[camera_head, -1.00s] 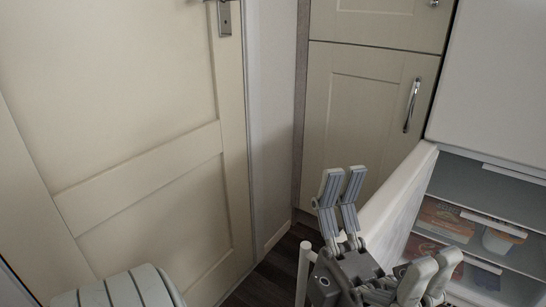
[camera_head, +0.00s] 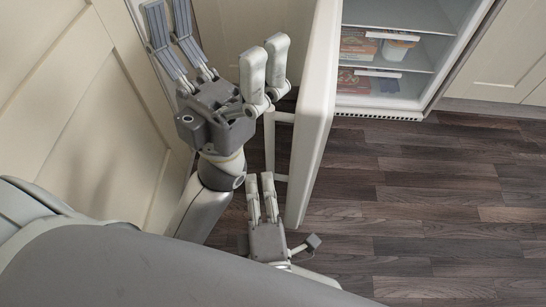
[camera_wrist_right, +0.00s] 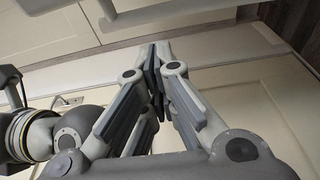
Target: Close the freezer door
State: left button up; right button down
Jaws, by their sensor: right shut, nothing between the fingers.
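The freezer door (camera_head: 317,110) stands open, seen nearly edge-on in the head view. Its pale handle (camera_head: 281,150) is on the left, outer face. The open freezer compartment (camera_head: 395,15) is beyond it. My left gripper (camera_head: 218,55) is open and empty, left of the door; its right finger overlaps the handle's upper end in the picture, and contact cannot be told. My right gripper (camera_head: 262,180) is lower, left of the door's near end and close to the handle, with its fingers together and empty. The right wrist view shows its fingertips (camera_wrist_right: 159,55) meeting.
Food boxes (camera_head: 356,45) and a tub (camera_head: 396,50) lie on the freezer shelves. A cream panelled door (camera_head: 65,110) closes off the left, leaving a narrow gap. Dark wooden floor (camera_head: 430,200) is clear at the right. Cream cabinets (camera_head: 500,50) stand at the far right.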

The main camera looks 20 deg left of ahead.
jog(key=shift+w+d, duration=0.2)
jog(key=shift+w, duration=0.75)
jog(key=shift+w+d, duration=0.25)
jog(key=shift+w, duration=0.65)
jog(key=shift+w+d, duration=0.2)
jog(key=shift+w, duration=0.75)
